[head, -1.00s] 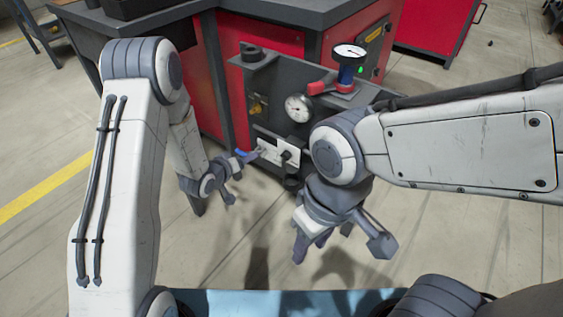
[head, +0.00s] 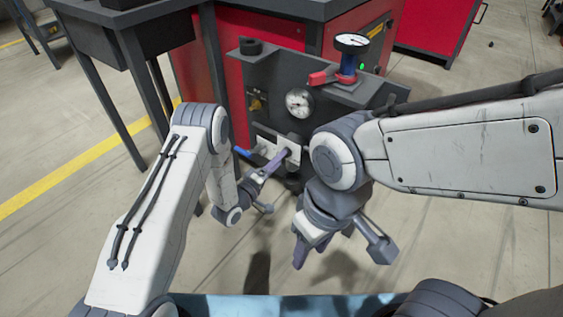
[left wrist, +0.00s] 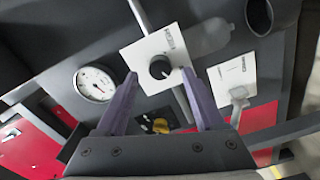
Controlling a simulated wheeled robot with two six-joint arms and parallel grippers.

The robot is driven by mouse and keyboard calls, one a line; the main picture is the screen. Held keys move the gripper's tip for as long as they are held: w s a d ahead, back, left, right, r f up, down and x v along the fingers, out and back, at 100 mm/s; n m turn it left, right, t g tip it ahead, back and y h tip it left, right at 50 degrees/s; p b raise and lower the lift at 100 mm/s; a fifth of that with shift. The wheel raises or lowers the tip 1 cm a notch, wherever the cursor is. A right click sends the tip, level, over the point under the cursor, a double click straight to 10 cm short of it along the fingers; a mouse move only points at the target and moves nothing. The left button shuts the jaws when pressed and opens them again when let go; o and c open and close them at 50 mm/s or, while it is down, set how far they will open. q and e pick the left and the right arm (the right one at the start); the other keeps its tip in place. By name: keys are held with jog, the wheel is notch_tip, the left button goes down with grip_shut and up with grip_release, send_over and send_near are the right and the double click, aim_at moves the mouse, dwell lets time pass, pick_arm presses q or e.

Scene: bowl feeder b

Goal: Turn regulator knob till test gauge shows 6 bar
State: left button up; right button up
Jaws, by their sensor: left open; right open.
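The regulator knob (left wrist: 160,68) is small, black and round on a white labelled plate (left wrist: 147,57) in the left wrist view. My left gripper (left wrist: 160,78) is open, with its purple fingers to either side of the knob; I cannot tell whether they touch it. In the head view, my left gripper (head: 285,156) reaches the panel and partly covers the plate. A round white gauge (head: 299,102) is on the panel. Another gauge (head: 352,42) stands on top on a blue body. Their readings are too small to tell. My right gripper (head: 309,250) is open and empty, low in front.
A blue-handled lever (head: 242,152) sits left of the knob plate. A yellow fitting (head: 257,103) is on the panel, and a red handle (head: 318,78) lies on top. A dark table (head: 130,14) stands behind at left. The floor in front is clear.

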pick_arm(q)
jog(key=x, duration=0.2)
jog(key=shift+w+d, duration=0.1)
jog(key=shift+w, duration=0.15)
grip_shut()
jog(key=shift+m, duration=0.3)
